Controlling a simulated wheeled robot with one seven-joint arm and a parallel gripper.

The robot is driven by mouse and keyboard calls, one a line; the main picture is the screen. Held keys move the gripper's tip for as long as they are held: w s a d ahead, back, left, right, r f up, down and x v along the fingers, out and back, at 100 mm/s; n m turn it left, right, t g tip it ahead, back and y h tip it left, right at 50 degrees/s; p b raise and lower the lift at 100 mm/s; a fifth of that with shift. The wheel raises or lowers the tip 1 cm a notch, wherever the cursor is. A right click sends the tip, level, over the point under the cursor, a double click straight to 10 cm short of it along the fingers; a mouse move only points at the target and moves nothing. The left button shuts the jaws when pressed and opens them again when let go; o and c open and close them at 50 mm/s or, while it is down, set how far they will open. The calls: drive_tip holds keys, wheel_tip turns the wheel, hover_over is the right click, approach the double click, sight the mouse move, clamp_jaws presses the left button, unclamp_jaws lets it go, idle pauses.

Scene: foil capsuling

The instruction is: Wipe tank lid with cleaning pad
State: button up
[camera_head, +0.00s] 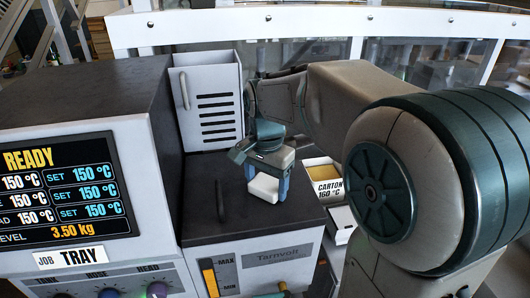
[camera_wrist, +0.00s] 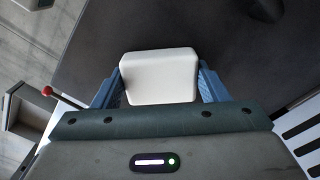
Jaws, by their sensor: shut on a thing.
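The cleaning pad (camera_head: 264,188) is a white rounded block. My gripper (camera_head: 266,182) is shut on it, with a blue finger on each side. The pad also shows in the wrist view (camera_wrist: 160,76), between the blue fingers. The tank lid (camera_head: 245,215) is a dark flat top with a black upright handle (camera_head: 221,200) left of the pad. The pad is over the lid, toward its right side. I cannot tell whether the pad touches the lid. The lid also shows as a dark surface in the wrist view (camera_wrist: 225,35).
A white slotted box (camera_head: 208,100) stands behind the lid. A machine with a lit READY screen (camera_head: 65,190) rises at the left. A carton (camera_head: 325,180) with yellow contents is at the right. A red-tipped lever (camera_wrist: 47,91) shows in the wrist view.

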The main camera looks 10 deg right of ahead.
wheel_tip(320, 180, up, 3)
drive_tip(key=shift+f+p, duration=0.2)
drive_tip(key=shift+p, duration=0.1)
drive_tip(key=shift+d+r+p, duration=0.15)
drive_tip(key=shift+r+p, duration=0.45)
drive_tip(key=shift+r, duration=0.1)
drive_tip(key=shift+r+p, duration=1.6)
drive_tip(key=shift+r, duration=0.45)
drive_tip(key=shift+f, duration=0.1)
